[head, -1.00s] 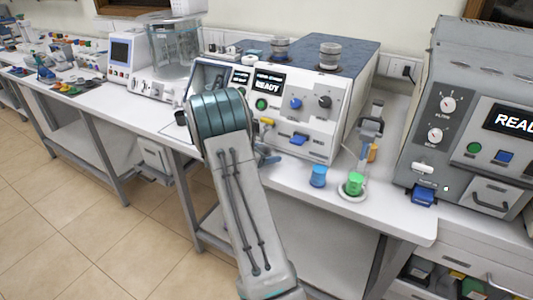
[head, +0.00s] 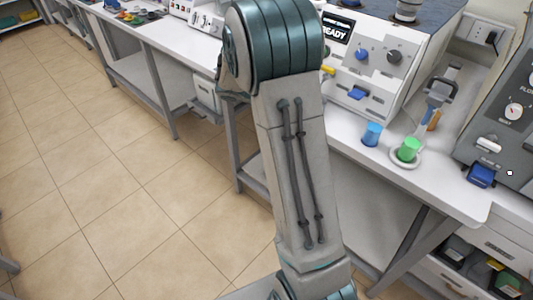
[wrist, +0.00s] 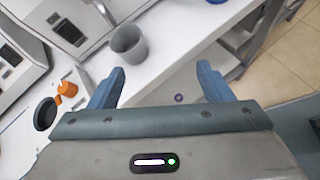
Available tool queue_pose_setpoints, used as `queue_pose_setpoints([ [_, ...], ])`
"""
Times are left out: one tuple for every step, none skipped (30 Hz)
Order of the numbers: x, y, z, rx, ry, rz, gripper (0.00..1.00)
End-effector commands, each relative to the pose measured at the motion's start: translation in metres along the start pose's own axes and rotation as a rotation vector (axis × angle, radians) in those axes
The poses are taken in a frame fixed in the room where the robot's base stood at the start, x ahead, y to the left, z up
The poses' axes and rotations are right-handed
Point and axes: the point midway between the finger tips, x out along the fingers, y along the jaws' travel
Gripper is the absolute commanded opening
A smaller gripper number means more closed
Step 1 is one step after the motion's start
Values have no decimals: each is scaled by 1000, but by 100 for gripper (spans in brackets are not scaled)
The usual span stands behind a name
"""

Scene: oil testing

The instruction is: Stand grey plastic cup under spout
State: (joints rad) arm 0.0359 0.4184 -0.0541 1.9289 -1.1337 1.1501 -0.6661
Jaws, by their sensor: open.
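A grey plastic cup (wrist: 129,45) stands on the white bench in the wrist view, top left of centre. My gripper (wrist: 162,70) is open, its blue fingers wide apart with nothing between them. The cup is just beyond the tip of the left finger; I cannot tell whether they touch. The head view hides my gripper and the grey cup behind my arm. I cannot make out the spout in either view.
The head view shows a white machine (head: 385,72), a blue cup (head: 371,134) and a green cup (head: 409,149) on the bench. In the wrist view, a dark round container (wrist: 46,113) and an orange piece (wrist: 67,89) lie left. The bench edge is close.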

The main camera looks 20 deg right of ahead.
Motion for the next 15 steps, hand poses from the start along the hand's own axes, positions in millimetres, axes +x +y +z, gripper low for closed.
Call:
queue_pose_setpoints([
  [-14,-16,7,83,56,-18,73],
  [-20,-26,8,136,92,-35,73],
  [-30,-39,9,204,139,-57,73],
  [-37,-49,10,256,174,-75,73],
  [-44,-59,11,307,209,-92,73],
  [-53,-72,10,374,255,-118,73],
  [-60,-82,10,423,288,-137,73],
  [-67,-91,10,474,323,-157,73],
  [-76,-104,10,540,368,-185,73],
  [-83,-114,9,589,401,-209,73],
  [-90,-123,8,639,435,-231,73],
  [-99,-136,6,704,479,-263,73],
  [-106,-144,5,752,511,-288,73],
  [-113,-154,4,800,544,-313,73],
  [-122,-166,2,862,587,-349,73],
])
